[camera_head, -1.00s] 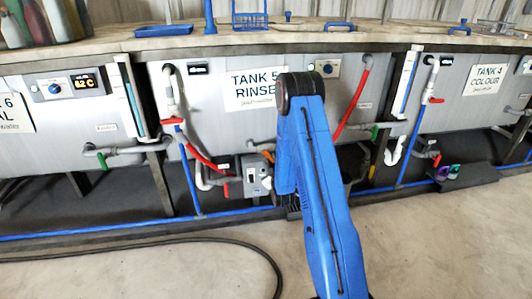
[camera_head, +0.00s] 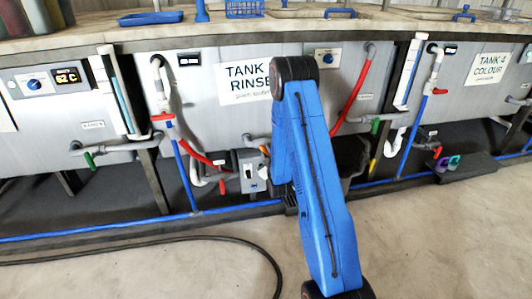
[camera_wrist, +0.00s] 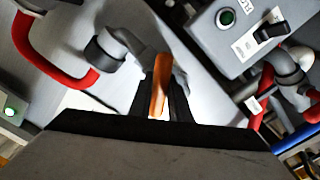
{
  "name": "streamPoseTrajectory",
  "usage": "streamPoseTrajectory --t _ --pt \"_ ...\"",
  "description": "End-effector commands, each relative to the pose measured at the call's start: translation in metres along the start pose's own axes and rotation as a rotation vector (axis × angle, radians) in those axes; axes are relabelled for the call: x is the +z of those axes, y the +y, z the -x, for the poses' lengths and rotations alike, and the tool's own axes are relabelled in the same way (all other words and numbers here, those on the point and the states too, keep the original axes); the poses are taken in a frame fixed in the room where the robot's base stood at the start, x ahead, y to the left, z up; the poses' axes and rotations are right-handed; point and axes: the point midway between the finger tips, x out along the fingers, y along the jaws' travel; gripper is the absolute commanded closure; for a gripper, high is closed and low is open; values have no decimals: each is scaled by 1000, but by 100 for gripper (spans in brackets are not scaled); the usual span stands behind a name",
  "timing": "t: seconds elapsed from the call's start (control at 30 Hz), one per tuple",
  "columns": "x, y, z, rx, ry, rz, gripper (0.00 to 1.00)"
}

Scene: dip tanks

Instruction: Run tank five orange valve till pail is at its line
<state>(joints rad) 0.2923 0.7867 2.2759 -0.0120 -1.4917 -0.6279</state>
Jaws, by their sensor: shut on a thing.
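Tank five (camera_head: 220,130) is the grey rinse tank at the middle of the head view, with its label partly behind my arm. The orange valve handle (camera_wrist: 160,88) stands upright between the dark fingers of my gripper (camera_wrist: 163,100) in the wrist view. The fingers are shut on it, beside a grey pipe fitting. In the head view only a small orange bit (camera_head: 264,150) shows left of my arm, and my gripper is hidden there. A dark container (camera_head: 350,160), maybe the pail, is partly behind my arm. Its line and water level are not visible.
A grey switch box (camera_wrist: 238,32) with a green button is close by in the wrist view. Red hoses (camera_wrist: 62,75) and pipes surround the valve. A blue floor pipe (camera_head: 120,228) runs along the tanks, and a black hose (camera_head: 200,240) lies on the open floor.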

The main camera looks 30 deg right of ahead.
Motion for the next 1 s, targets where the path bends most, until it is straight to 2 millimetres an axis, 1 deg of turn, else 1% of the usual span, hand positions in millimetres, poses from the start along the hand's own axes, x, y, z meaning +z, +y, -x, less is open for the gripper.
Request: streamPoseTrajectory --t 0.27,0.43,0.57,1.0 --pt "0 0 0 -1 0 -10 100" --pt "0 0 0 -1 0 -62 100" --pt "0 0 0 -1 0 -138 100" --pt "0 0 0 -1 0 -465 100"
